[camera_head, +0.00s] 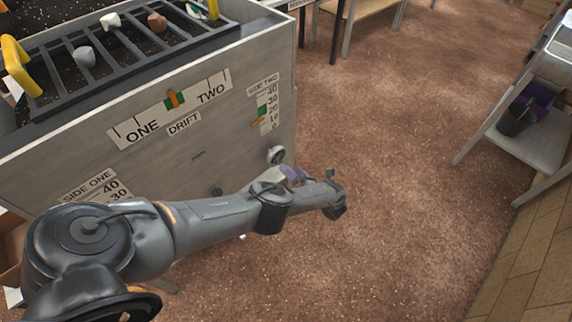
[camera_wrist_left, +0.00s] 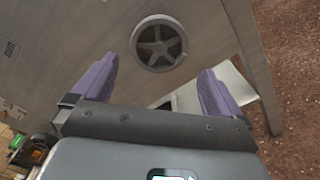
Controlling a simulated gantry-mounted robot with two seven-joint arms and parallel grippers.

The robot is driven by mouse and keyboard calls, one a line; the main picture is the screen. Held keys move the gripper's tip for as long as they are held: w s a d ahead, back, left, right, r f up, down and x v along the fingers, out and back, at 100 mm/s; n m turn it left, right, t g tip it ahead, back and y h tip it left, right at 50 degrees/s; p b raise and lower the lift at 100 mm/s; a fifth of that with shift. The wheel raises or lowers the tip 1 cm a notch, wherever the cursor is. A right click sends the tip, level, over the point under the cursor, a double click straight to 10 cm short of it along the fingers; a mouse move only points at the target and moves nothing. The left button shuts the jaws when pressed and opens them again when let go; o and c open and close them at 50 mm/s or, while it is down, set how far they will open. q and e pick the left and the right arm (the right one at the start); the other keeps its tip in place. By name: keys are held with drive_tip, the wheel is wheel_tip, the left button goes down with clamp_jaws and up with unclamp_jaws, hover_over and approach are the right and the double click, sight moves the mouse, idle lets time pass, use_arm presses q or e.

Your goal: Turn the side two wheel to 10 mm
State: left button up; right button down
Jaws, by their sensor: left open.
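The side two wheel (camera_head: 275,155) is a small round handwheel low on the machine's right face. In the left wrist view the spoked wheel (camera_wrist_left: 158,43) is in full view, just ahead of the fingertips. The SIDE TWO scale (camera_head: 265,108) runs from 0 to 40 with a green band. Its orange pointer (camera_head: 258,122) stands low, near the 10 mark; I cannot read it exactly. My left gripper (camera_head: 294,174) is just below and right of the wheel. In the wrist view its purple fingers (camera_wrist_left: 158,72) are spread apart, with nothing between them.
The brown floor (camera_head: 420,150) to the right is open. A shelf (camera_head: 525,140) with a dark bin stands far right.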

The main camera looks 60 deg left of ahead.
use_arm(q)
drive_tip(key=shift+w+d, duration=0.1)
drive_tip(key=shift+d, duration=0.55)
